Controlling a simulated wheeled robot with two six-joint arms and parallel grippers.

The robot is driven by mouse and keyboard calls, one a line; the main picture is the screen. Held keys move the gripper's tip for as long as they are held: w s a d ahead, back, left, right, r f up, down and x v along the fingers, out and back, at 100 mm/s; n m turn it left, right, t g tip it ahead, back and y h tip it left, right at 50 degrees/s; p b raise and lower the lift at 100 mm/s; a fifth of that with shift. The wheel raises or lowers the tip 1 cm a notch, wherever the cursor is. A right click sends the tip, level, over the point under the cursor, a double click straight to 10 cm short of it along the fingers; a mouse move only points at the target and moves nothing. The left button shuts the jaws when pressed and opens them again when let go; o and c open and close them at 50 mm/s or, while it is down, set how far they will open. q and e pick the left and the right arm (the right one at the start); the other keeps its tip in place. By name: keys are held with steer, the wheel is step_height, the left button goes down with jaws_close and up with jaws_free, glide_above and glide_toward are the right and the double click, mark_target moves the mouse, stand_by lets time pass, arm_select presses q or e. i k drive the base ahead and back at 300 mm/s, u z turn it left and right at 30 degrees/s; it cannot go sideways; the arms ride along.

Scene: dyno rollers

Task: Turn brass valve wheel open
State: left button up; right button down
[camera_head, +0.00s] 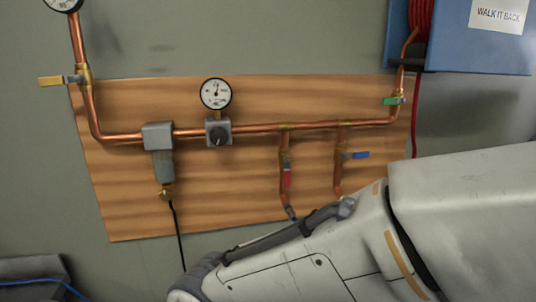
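I make out no clear brass valve wheel in the head view. A brass valve body (84,74) sits on the copper pipe at the left, with a yellow lever (51,80) pointing left. A small brass fitting (165,194) hangs under the grey filter bowl (163,167). Other valves on the copper pipe have a green lever (393,101) at the right, a red lever (287,179) and a blue lever (357,155). Neither of my grippers shows.
The pipework is fixed to a wooden board (240,190) on a grey wall. A round gauge (216,94) stands above a regulator with a dark knob (218,136). A blue box (490,48) with a red hose (421,17) is at upper right. The lower right is blocked close up.

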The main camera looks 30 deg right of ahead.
mark_target(165, 193)
steer(key=u, duration=0.45)
steer(key=k, duration=1.15)
steer(key=u, duration=1)
steer(key=i, duration=1.15)
steer(key=z, duration=0.8)
